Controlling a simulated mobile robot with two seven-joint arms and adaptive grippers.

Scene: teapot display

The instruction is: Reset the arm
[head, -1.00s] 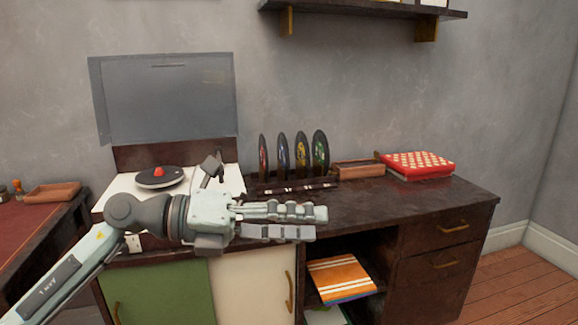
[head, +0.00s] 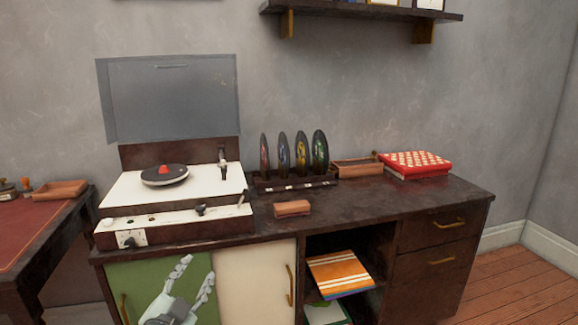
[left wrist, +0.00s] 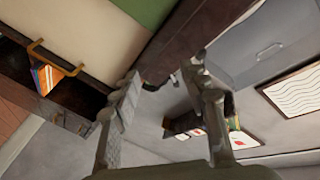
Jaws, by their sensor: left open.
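My left gripper (head: 189,286) shows at the bottom of the head view, in front of the green cabinet door (head: 140,283). Its two fingers point up and are spread apart, with nothing between them. In the left wrist view the gripper (left wrist: 165,85) is also open and empty, with the cabinet's dark top edge (left wrist: 185,40) beyond the fingers. My right gripper is in neither view.
A record player (head: 120,195) with its lid up stands on the cabinet's left side. A record rack (head: 290,183), a small brown box (head: 292,208), a wooden tray (head: 357,168) and a red checkered box (head: 415,163) are to its right. The cabinet's front right top is clear.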

